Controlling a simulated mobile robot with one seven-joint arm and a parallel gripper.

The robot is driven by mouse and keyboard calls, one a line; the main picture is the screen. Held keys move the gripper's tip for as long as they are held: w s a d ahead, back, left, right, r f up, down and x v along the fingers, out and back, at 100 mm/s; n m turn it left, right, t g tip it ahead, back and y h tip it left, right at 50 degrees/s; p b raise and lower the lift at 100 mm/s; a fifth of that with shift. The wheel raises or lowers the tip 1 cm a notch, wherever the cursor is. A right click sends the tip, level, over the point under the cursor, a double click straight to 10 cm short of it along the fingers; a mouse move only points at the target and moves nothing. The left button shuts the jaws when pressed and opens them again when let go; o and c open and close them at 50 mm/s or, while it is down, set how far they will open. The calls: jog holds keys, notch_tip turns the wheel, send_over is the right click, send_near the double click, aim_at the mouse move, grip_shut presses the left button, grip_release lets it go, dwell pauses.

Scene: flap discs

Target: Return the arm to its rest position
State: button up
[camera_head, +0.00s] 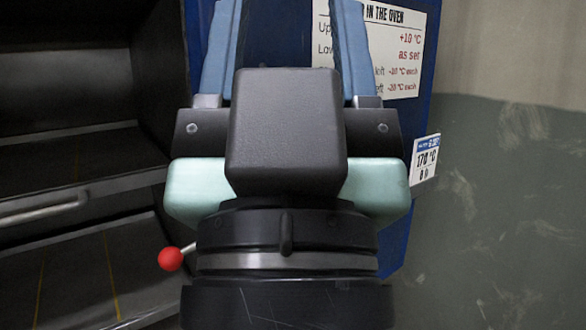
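My gripper (288,35) fills the middle of the head view, seen from behind, pointing up and away. Its two blue fingers stand well apart, and only the blue panel and part of a sign show between them. Nothing is visibly held, but the fingertips run up to the top edge of the picture and may be cut off. The dark wrist hides much of what lies behind.
A blue panel (395,120) stands behind my gripper, with an oven sign (405,45) and a 170 °C label (425,160). A red knob (170,259) shows left of my wrist. Dark open shelving (75,175) is at left, a bare wall (510,200) at right.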

notch_tip(320, 180, up, 22)
jog(key=p, duration=1.9)
jog(key=shift+w+f, duration=0.2)
jog(key=shift+f, duration=0.05)
